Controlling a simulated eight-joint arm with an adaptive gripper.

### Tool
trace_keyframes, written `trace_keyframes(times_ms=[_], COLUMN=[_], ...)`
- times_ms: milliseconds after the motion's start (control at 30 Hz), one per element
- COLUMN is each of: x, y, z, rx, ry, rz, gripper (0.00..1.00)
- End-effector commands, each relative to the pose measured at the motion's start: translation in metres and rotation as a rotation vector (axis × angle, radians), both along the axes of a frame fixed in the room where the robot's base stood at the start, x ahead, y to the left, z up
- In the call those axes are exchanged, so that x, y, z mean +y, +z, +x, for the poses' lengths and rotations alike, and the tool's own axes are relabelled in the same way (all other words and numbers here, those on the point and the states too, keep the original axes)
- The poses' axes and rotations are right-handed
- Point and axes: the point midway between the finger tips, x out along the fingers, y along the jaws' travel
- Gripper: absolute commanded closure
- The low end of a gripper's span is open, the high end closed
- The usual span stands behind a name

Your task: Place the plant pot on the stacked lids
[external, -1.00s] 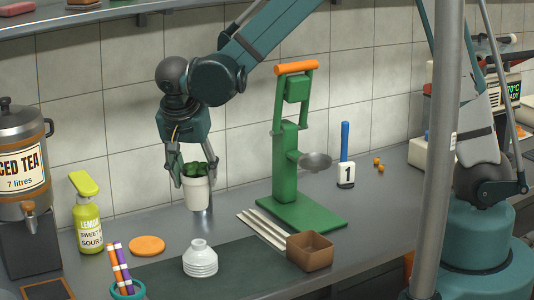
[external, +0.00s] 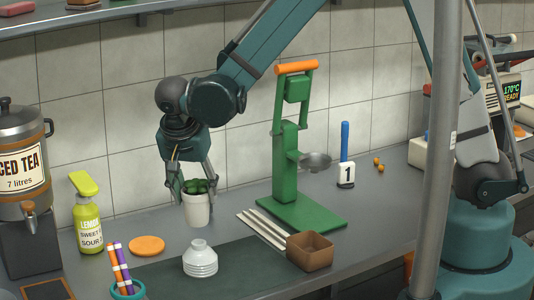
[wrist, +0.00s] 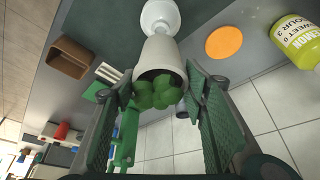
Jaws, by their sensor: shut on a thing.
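The white plant pot (external: 197,211) with a green leafy plant (external: 197,186) is upright between the fingers of my gripper (external: 196,190), which is shut on it. The pot is above the counter, behind the stacked lids. The white stacked lids (external: 200,262) stand on the dark mat, narrow at the top. In the wrist view the pot (wrist: 162,55) lies between my two finger pads, and its base overlaps part of the stacked lids (wrist: 160,16) beyond it.
The green press (external: 290,170) stands right of the pot, with pale canes (external: 263,230) and a brown box (external: 310,252) near it. An orange disc (external: 147,246), a lemon bottle (external: 88,226) and a teal cup with striped sticks (external: 127,290) are to the left.

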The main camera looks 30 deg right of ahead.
Motion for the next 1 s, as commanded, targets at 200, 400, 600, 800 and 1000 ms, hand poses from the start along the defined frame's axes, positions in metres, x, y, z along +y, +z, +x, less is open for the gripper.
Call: trace_keyframes(times_ms=[200, 400, 600, 800, 1000], x=[0.000, 0.000, 0.000, 0.000, 0.000], y=[-0.013, -0.013, -0.015, -0.031, -0.049], z=[0.000, 0.000, 0.000, 0.000, 0.000], rx=[0.000, 0.000, 0.000, 0.000, 0.000], ry=[0.000, 0.000, 0.000, 0.000, 0.000], rz=[0.000, 0.000, 0.000, 0.000, 0.000], gripper=[0.73, 0.73, 0.73, 0.73, 0.73])
